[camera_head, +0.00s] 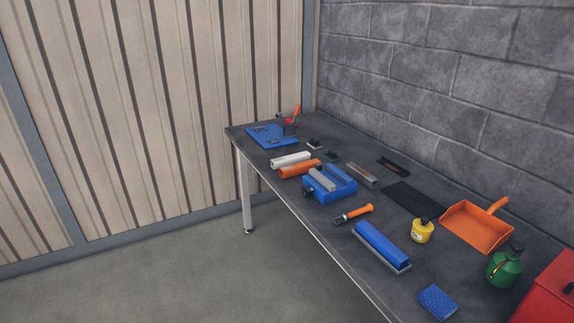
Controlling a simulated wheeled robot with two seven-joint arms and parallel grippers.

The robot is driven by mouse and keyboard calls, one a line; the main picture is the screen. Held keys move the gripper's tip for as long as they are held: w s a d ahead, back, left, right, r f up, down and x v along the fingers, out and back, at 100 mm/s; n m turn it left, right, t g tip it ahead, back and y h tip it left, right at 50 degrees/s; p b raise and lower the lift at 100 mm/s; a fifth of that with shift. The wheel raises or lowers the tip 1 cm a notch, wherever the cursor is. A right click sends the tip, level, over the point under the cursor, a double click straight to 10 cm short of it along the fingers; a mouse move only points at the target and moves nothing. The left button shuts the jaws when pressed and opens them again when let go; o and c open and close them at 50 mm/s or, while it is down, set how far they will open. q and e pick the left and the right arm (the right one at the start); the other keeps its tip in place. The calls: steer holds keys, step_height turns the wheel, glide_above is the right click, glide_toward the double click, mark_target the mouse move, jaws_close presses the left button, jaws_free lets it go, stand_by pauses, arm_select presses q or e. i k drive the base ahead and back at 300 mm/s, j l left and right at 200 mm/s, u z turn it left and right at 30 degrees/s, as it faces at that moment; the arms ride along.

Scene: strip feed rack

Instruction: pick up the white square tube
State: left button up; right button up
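The white square tube (290,160) lies on the dark workbench (327,229), towards its far left part. An orange tube (300,169) lies close beside it, on the near side. The white tube's upper face and one end show, and nothing covers it. Neither of my grippers shows in the head view.
A blue vise-like block (330,189) stands just right of the tubes. A blue board (271,137) and a dark cup with red-handled tools (290,128) are behind them. A screwdriver-like tool (354,214), blue bar (382,246), yellow bottle (422,232) and orange dustpan (476,229) lie further right.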

mark_target(276, 163)
steer(key=i+j+z, duration=0.15)
steer(key=z, duration=0.35)
steer(key=i+j+z, duration=0.25)
steer(key=z, duration=0.2)
steer(key=i+j, duration=0.05)
